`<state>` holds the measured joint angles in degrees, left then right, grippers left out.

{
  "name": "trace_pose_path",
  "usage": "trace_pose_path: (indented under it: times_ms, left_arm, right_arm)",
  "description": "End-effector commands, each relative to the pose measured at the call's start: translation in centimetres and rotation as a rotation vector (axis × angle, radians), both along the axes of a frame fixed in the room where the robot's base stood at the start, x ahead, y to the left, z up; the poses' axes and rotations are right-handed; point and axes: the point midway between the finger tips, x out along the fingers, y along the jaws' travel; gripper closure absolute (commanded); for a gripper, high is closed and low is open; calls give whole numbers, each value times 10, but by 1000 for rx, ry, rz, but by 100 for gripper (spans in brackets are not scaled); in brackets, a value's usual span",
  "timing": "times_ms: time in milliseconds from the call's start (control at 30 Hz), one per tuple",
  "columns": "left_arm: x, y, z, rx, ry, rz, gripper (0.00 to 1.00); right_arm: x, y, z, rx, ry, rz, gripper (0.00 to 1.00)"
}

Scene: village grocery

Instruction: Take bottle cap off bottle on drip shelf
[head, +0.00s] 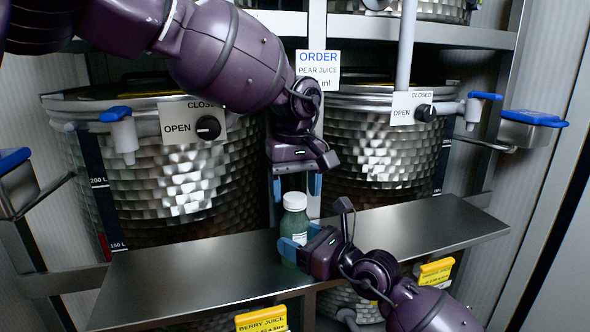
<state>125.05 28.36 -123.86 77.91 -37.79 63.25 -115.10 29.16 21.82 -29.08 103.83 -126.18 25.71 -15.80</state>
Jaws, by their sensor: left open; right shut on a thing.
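A green bottle (293,223) stands upright on the drip shelf (190,276), near its middle. Its white cap (295,201) is on the bottle's top. My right gripper (292,249) is shut around the bottle's lower body from the right, and its jaw hides part of the bottle. My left gripper (295,188) points down from above, open, with its blue fingertips at about the height of the cap, one to each side of it. I cannot tell whether they touch the cap.
Two large hammered steel tanks (185,180) (385,150) with taps stand behind the shelf. An order sign (318,70) for pear juice hangs on the post between them. Yellow labels (262,320) (436,271) sit below the shelf. The shelf is clear on both sides of the bottle.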

Motion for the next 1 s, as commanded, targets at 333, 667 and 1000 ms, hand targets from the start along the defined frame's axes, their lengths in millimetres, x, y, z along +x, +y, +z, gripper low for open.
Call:
trace_pose_path:
  times_ms: [333,667,1000]
  left_arm:
    - [0,0,-11,0,0,0,33]
    - [0,0,-11,0,0,0,66]
    - [-1,-1,-12,-3,4,42,84]
  right_arm:
    - [0,0,0,-1,1,0,100]
    - [0,0,-1,-1,1,0,100]
    - [0,0,-1,-2,1,0,100]
